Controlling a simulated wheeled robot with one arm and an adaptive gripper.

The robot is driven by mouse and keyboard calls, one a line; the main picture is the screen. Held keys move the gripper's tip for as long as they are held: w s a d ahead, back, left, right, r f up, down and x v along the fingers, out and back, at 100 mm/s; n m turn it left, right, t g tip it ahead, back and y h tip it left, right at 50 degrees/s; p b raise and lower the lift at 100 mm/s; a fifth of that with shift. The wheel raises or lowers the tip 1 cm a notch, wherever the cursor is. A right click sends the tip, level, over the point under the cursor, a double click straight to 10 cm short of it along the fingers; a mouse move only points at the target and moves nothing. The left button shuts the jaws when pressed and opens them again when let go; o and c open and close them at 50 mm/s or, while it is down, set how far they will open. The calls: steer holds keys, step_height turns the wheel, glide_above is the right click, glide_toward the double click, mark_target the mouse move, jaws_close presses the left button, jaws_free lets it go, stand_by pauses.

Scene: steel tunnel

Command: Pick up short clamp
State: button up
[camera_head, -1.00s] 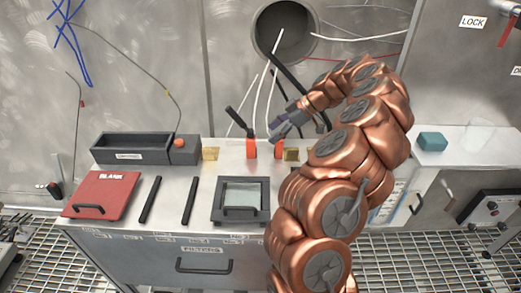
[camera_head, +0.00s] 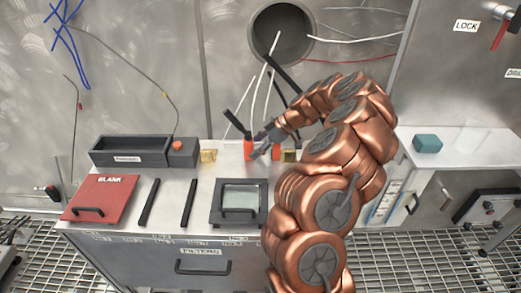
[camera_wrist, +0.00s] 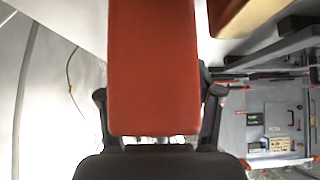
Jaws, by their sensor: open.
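Two orange clamp parts stand at the back of the white cabinet top: the left orange clamp (camera_head: 248,150) with a short, slanting black lever, and the right orange clamp (camera_head: 276,152), partly hidden by my arm. I cannot tell for sure which is the short clamp. My gripper (camera_head: 257,152) is low, beside the left orange clamp. In the wrist view an orange block (camera_wrist: 153,70) fills the middle, with the open fingers of my gripper (camera_wrist: 160,110) on either side of its near end. I cannot tell whether the fingers touch it.
A black bin (camera_head: 130,150), a red panel (camera_head: 100,195), two black bars and a framed window (camera_head: 238,203) lie on the cabinet top. Brass blocks (camera_head: 208,156) stand near the clamps. White cables and a long black bar hang from the round wall opening (camera_head: 283,30).

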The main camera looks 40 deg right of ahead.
jaws_close()
stand_by(0.4)
